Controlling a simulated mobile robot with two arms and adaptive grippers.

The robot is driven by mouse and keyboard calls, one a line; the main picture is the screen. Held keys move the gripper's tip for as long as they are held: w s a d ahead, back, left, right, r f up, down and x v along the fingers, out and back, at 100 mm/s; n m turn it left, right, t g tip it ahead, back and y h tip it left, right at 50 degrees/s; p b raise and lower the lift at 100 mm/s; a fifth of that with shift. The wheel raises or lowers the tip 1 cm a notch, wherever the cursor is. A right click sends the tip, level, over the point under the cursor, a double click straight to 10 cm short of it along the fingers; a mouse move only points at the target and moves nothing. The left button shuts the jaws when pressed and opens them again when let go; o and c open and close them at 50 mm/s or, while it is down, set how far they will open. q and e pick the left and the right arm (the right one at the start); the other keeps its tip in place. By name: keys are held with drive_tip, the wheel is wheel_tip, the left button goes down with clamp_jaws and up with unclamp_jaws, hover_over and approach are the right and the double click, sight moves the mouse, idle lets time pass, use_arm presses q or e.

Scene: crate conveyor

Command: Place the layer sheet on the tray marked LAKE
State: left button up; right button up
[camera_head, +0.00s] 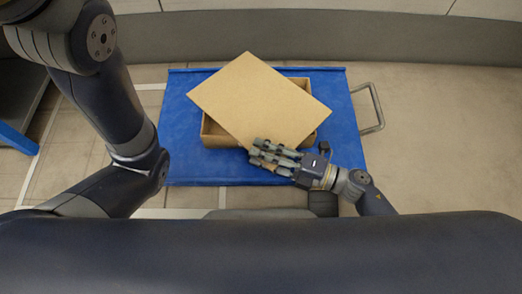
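The layer sheet (258,98) is a flat, tan board near the middle of the head view. It lies at an angle across a brown open tray (213,132) and covers most of it. The sheet looks raised over the tray, but its height is hard to tell. My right gripper (257,153) is at the sheet's near corner, with its fingers closed on that edge. No LAKE marking is readable on the tray. My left arm comes in from the left, but its gripper is out of view.
The tray stands on a blue cart top (184,112) with a grey metal handle (378,108) on its right. Another blue and dark structure (14,138) is at the far left. The floor (445,145) to the right is clear. A grey wall base (330,37) runs behind.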

drive_tip(key=v, duration=1.1)
drive_tip(key=shift+s+d, duration=0.1)
drive_tip(key=shift+d, duration=0.05)
drive_tip(key=shift+r, duration=0.1)
